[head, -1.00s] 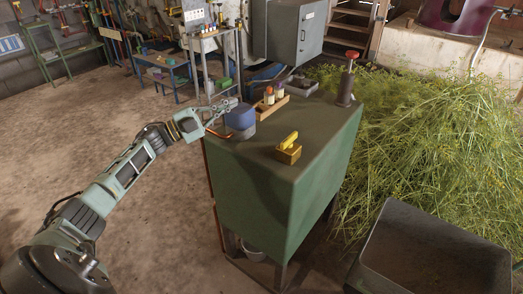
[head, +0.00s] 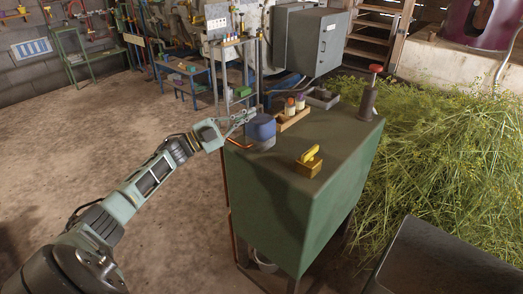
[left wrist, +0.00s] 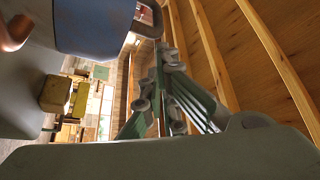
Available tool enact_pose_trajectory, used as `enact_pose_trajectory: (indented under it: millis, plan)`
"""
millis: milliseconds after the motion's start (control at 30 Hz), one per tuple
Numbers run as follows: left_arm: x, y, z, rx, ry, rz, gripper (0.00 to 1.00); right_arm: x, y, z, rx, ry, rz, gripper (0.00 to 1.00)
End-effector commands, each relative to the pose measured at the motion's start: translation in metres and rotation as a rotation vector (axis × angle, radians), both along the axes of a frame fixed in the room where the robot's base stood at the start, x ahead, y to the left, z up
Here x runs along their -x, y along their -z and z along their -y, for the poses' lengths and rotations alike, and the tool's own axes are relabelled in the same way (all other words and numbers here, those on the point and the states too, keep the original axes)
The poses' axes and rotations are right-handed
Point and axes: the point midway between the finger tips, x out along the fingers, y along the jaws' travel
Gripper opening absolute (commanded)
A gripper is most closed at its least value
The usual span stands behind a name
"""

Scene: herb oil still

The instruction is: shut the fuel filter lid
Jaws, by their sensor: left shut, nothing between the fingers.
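The fuel filter (head: 262,128) is a short cylinder with a blue upper part on a grey base, at the far left corner of the green tank's top. It also shows as a blue and grey round body at the top left of the left wrist view (left wrist: 95,25). I cannot tell whether its lid is fully down. My left gripper (head: 246,116) is beside the filter's left side, near its upper edge. Its fingers (left wrist: 163,75) are shut and empty in the left wrist view, close to a small loop on the filter's side. My right gripper is not in view.
The green tank (head: 295,215) also carries a yellow block with a handle (head: 308,162), a wooden holder with small bottles (head: 294,115) and a red-topped post (head: 369,95). A copper pipe (left wrist: 15,33) runs by the filter. Cut herbs lie to the right; the left floor is clear.

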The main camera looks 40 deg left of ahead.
Motion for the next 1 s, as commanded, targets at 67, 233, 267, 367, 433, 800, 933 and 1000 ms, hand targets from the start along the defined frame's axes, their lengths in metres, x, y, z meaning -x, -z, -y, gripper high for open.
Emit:
enact_pose_trajectory:
  millis: [67, 233, 267, 367, 433, 800, 933, 1000]
  plan:
    - [0.002, 0.001, -0.001, -0.001, 0.0, -0.001, 0.0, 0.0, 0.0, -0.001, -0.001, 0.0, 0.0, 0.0]
    - [0.02, 0.009, -0.012, -0.001, -0.001, -0.005, 0.0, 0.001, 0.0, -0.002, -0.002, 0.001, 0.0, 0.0]
    - [0.024, 0.011, -0.014, -0.002, -0.002, -0.006, 0.0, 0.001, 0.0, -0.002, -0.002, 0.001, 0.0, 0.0]
    - [0.042, 0.018, -0.025, -0.001, -0.002, -0.007, 0.0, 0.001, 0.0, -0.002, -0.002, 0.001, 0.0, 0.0]
    - [0.055, 0.021, -0.032, 0.0, -0.002, -0.006, 0.0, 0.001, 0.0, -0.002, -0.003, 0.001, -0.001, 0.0]
    - [0.097, 0.035, -0.056, -0.001, 0.0, -0.001, 0.0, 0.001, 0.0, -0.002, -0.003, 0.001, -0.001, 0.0]
    - [0.1, 0.035, -0.057, 0.0, 0.001, 0.001, 0.0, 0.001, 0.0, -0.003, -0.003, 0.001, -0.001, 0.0]
    - [0.1, 0.035, -0.057, 0.0, 0.001, 0.001, 0.0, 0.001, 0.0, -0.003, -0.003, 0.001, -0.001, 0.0]
